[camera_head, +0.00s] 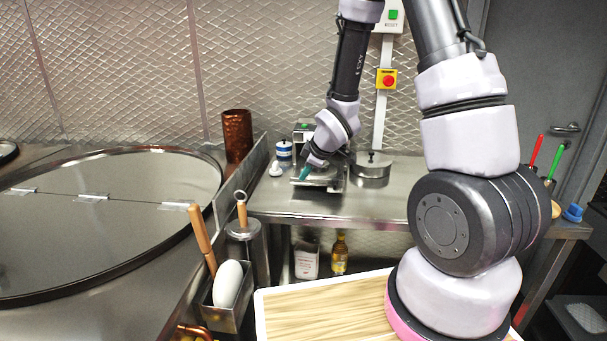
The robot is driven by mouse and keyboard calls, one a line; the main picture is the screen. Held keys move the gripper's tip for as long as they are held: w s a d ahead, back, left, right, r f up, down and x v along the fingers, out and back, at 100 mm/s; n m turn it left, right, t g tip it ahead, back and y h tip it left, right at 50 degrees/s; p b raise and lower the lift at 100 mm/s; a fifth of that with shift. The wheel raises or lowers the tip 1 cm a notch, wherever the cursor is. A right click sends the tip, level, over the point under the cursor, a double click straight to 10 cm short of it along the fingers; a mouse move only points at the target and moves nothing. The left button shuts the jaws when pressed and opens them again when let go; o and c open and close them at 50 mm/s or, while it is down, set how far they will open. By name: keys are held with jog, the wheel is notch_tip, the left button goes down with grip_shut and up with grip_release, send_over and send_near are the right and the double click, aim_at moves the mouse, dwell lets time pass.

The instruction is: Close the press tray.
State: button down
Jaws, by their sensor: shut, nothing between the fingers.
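The press (303,131) stands on the steel counter against the back wall, small in the view. Its tray (328,183) shows at the front, low on the counter and partly behind my gripper. My arm reaches over from the right, and my gripper (304,174) points down and left at the press, its teal fingertips together with nothing seen between them. The fingertips are at or just above the tray; I cannot tell if they touch it. How far out the tray is cannot be made out.
A round lidded steel pot (371,172) stands right of the press. A blue-and-white jar (284,153) and a copper cup (236,136) are at its left. The front of the counter (300,206) is clear. A pale crate (262,306) lies in front, below counter height.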

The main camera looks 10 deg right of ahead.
jog(key=x, duration=0.8)
jog(key=shift+w+f, duration=0.1)
jog(key=shift+f, duration=0.05)
jog(key=shift+w+d, duration=0.3)
jog(key=shift+w, duration=0.3)
jog(key=shift+w+d, duration=0.3)
jog(key=shift+w, duration=0.35)
jog(key=shift+w+d, duration=0.1)
jog(key=shift+w, duration=0.45)
